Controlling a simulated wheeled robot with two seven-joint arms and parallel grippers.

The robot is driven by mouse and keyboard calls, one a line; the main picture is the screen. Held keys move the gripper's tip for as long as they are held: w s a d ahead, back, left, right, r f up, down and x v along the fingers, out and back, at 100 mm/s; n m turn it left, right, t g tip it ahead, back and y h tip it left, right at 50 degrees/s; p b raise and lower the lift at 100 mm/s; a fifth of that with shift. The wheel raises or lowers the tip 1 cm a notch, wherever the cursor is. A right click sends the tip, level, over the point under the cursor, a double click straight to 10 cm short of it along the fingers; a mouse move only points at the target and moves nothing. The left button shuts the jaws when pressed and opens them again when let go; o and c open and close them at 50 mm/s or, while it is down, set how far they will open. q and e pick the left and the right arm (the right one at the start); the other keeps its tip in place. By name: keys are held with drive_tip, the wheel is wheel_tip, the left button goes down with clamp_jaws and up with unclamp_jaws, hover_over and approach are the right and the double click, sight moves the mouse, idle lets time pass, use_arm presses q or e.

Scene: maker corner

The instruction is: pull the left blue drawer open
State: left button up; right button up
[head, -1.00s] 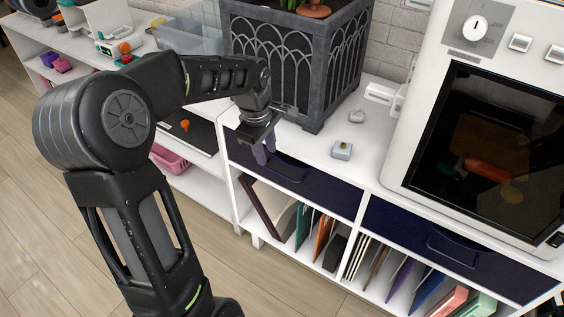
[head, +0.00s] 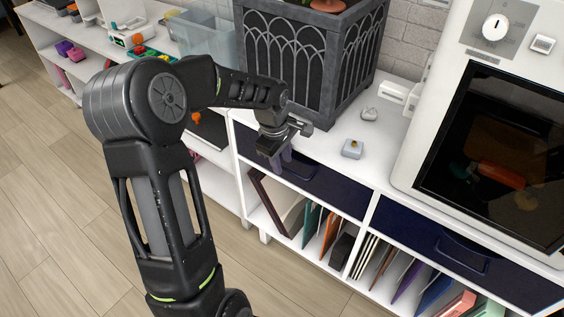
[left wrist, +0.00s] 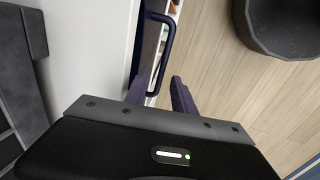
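The left blue drawer (head: 345,189) is a dark navy front under the white cabinet top, and it looks shut. Its dark bar handle (head: 302,176) shows just right of my left gripper (head: 280,160), which hangs at the drawer's left part with fingers pointing down. In the left wrist view, the handle (left wrist: 165,50) stands out from the drawer's edge. The fingers of my left gripper (left wrist: 161,92) are apart there, with the handle's near end seen between their tips. I cannot tell if they touch it. My right gripper is out of view.
A second navy drawer (head: 460,250) sits to the right. A dark planter (head: 300,70), a small grey-and-yellow box (head: 352,149) and a large white machine (head: 500,120) stand on the cabinet top. Folders fill the shelf below. The wooden floor (head: 60,210) in front is clear.

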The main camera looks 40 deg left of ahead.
use_arm(q)
drive_tip(key=shift+w+f, duration=0.1)
drive_tip(key=shift+f, duration=0.35)
drive_tip(key=shift+c, duration=0.3)
clamp_jaws()
idle(0.9)
